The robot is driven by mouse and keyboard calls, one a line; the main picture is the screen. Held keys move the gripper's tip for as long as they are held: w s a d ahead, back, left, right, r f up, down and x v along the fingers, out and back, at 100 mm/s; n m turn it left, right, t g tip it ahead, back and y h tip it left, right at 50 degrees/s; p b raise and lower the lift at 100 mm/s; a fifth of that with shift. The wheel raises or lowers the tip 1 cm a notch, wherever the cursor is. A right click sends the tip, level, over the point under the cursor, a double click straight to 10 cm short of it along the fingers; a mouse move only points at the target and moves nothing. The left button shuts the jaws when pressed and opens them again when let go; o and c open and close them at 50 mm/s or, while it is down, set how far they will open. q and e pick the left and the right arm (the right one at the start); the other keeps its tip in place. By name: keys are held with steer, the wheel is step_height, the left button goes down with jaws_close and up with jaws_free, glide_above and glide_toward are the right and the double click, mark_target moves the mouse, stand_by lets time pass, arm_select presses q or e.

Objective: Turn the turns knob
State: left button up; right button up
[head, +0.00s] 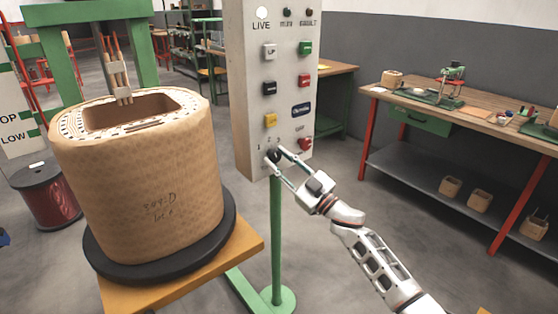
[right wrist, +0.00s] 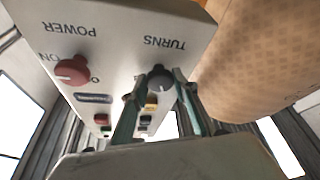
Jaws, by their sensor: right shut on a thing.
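The turns knob (head: 273,155) is a small dark knob low on the left side of the pale control panel (head: 245,90). In the right wrist view the knob (right wrist: 159,78) sits beside the upside-down word TURNS. My right gripper (head: 279,160) reaches in from the lower right and is shut on the turns knob, with one green finger on each side of it. The gripper also shows in the right wrist view (right wrist: 155,92). The knob's pointer is too small to read in the head view. My left gripper is not in view.
A red power knob (right wrist: 72,70) sits near the turns knob. Several coloured buttons fill the panel, which stands on a green post (head: 277,240). A large paper-wrapped coil (head: 150,190) stands close on the left. A workbench (head: 470,105) is at the right, with open floor before it.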

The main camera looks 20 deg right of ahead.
steer(key=n+g+y, duration=0.1)
steer(key=n, duration=0.3)
steer(key=shift+d+r, duration=0.1)
steer(key=shift+n+g+y+p, duration=0.35)
steer(key=shift+n+g, duration=0.25)
steer(key=shift+n, duration=0.2)
steer(key=o, duration=1.1)
steer(key=v, duration=1.2)
steer(key=shift+r, duration=0.1)
